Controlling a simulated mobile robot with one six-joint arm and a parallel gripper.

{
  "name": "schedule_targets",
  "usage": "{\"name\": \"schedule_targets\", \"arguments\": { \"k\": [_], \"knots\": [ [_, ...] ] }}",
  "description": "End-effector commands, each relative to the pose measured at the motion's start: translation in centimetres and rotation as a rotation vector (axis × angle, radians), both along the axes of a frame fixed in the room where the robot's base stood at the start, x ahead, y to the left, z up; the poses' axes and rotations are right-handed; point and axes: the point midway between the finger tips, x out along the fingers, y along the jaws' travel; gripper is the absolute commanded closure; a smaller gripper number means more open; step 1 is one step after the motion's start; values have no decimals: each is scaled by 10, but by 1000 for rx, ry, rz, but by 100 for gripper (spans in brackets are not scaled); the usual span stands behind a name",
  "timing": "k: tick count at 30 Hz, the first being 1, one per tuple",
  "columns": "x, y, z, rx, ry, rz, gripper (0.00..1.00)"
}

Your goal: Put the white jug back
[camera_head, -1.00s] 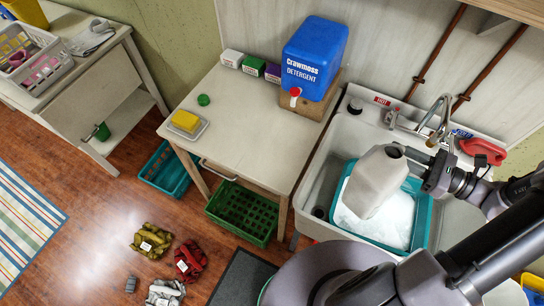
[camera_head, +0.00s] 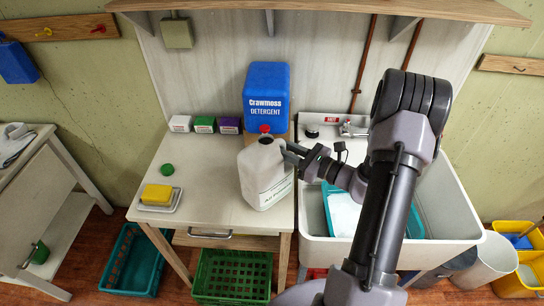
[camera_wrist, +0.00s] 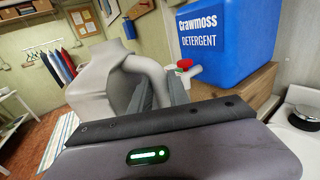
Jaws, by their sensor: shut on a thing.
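The white jug (camera_head: 265,172) is upright at the right end of the wooden table (camera_head: 205,205), in front of the blue detergent container. Its label faces front. I cannot tell whether its base touches the tabletop. My gripper (camera_head: 292,155) reaches in from the right and is shut on the jug's handle. In the wrist view the jug (camera_wrist: 95,85) and its looped handle stand between the finger tips (camera_wrist: 160,95). A green cap (camera_head: 167,169) lies on the table to the left, apart from the jug.
The blue detergent container (camera_head: 266,92) stands on a wooden block behind the jug. Several small boxes (camera_head: 204,124) line the wall. A yellow sponge (camera_head: 157,194) sits in a dish at left. The sink (camera_head: 450,215) with a teal basin (camera_head: 331,212) is at right. The table's middle is clear.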

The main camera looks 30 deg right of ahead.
Motion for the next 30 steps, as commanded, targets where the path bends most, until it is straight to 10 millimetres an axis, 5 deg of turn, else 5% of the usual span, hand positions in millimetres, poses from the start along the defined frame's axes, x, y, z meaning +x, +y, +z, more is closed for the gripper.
{"name": "schedule_targets", "arguments": {
  "k": [6,12,22,23,25,30],
  "knots": [
    [33,9,-7,2,1,1,100],
    [33,8,-41,4,1,-1,100],
    [33,8,-43,2,0,0,100],
    [33,8,-43,2,1,0,75],
    [33,8,-42,1,0,0,61],
    [33,8,-42,1,0,0,57]
  ]
}}
